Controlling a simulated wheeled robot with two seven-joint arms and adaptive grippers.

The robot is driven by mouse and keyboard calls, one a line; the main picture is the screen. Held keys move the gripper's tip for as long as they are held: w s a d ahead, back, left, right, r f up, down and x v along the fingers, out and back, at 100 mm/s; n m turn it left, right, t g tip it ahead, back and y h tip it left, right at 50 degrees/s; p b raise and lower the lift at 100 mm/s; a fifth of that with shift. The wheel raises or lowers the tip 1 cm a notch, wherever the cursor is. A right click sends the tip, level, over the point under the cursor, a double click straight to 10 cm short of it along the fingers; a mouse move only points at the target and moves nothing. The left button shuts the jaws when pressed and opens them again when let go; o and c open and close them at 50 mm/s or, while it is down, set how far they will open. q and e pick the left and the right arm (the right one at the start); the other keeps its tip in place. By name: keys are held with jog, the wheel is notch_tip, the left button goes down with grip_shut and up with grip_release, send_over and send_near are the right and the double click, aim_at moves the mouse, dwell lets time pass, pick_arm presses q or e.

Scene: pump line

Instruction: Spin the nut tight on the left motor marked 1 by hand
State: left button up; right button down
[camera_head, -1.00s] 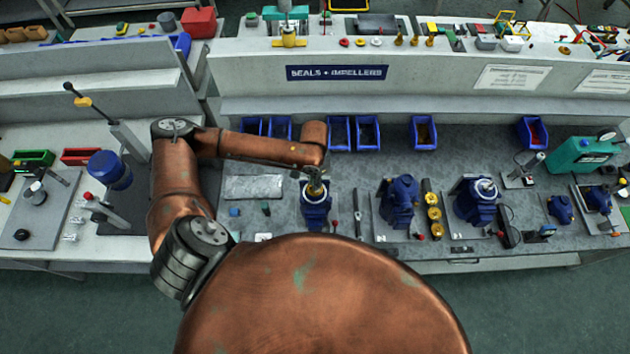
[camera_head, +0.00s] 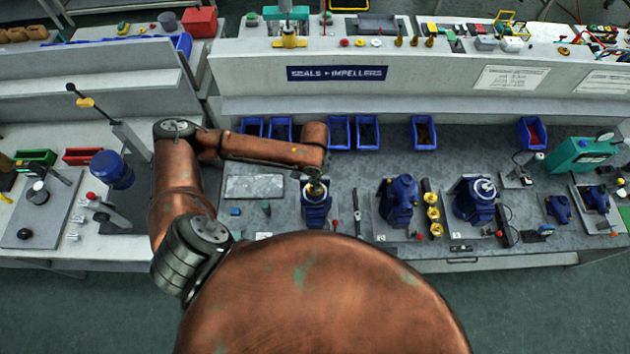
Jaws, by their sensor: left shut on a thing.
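The left motor (camera_head: 316,207) is a blue unit standing upright on the grey bench, left of the other blue motors. Its number mark is too small to read. My left arm comes in from the left, and my left gripper (camera_head: 315,186) points down over the motor's top. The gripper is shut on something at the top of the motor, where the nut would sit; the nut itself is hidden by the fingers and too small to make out. My right gripper is not in view.
Two more blue motors (camera_head: 398,200) and (camera_head: 474,198) stand to the right, with yellow rings (camera_head: 432,213) between them. A dark tool (camera_head: 357,213) lies just right of the left motor. Blue bins (camera_head: 367,133) line the back. A grey plate (camera_head: 254,187) lies to the left.

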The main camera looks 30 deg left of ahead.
pick_arm(q)
jog(key=shift+f, duration=0.15)
dwell(0.7)
jog(key=shift+o, duration=1.4)
jog(key=o, duration=0.6)
jog(key=shift+c, duration=0.2)
jog(key=o, duration=0.5)
jog(key=shift+o, duration=0.5)
jog(key=o, duration=0.5)
